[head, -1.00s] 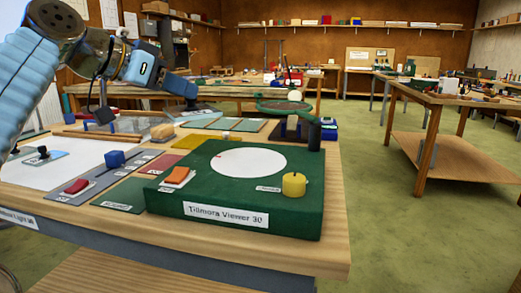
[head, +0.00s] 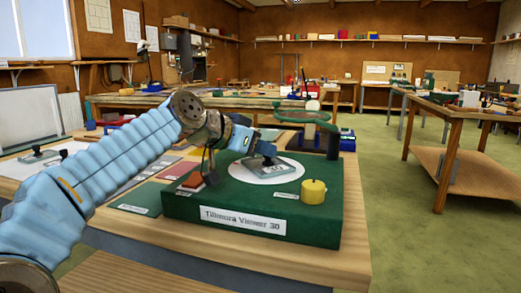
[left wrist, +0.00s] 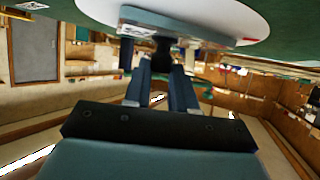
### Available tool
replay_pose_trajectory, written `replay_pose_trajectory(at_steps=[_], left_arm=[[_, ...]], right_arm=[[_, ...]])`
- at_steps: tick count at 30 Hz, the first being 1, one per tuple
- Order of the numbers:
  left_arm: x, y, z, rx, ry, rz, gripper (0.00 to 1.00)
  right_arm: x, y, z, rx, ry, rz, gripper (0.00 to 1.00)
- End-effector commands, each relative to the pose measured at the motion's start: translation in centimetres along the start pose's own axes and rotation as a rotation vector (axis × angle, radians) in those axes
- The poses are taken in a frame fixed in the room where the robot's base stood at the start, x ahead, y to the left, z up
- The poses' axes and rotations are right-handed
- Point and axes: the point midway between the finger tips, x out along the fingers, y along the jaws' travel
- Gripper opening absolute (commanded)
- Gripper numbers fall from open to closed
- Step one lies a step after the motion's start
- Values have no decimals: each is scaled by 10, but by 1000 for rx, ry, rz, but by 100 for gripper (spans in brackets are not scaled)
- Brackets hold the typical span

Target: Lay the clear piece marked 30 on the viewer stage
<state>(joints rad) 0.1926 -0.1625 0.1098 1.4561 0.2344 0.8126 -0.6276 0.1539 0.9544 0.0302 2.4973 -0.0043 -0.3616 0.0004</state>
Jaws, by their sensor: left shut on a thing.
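The clear piece (head: 280,169), a pale square plate with a dark marking I cannot read surely, is over the white round viewer stage (head: 250,177) on the green viewer box (head: 310,232). My left gripper (head: 266,155) is shut on the piece's dark knob from above. In the left wrist view the piece (left wrist: 185,28) shows edge-on with its black knob (left wrist: 162,50) between the fingers, close to the white stage (left wrist: 250,18). I cannot tell whether it touches the stage. My right gripper is not in view.
A yellow knob (head: 313,192) stands at the stage's front right. A dark post (head: 334,141) and a green-rimmed round lens (head: 302,116) stand behind. Colored sheets lie left of the box.

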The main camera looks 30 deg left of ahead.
Motion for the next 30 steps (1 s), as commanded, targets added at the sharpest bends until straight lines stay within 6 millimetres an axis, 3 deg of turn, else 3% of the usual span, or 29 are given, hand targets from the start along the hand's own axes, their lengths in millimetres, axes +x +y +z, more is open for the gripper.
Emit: replay_pose_trajectory(at_steps=[10, 11, 16, 26, 30], left_arm=[[2, 0, 4, 1, 2, 0, 3], [2, 0, 4, 1, 0, 1, 27], [1, 0, 3, 1, 0, 1, 51], [-1, 0, -2, 0, 0, 1, 51], [-20, 0, 0, 2, 4, -1, 51]], right_arm=[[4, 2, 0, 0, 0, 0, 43], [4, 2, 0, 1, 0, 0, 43], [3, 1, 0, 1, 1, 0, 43], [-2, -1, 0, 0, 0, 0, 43], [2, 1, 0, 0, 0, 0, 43]])
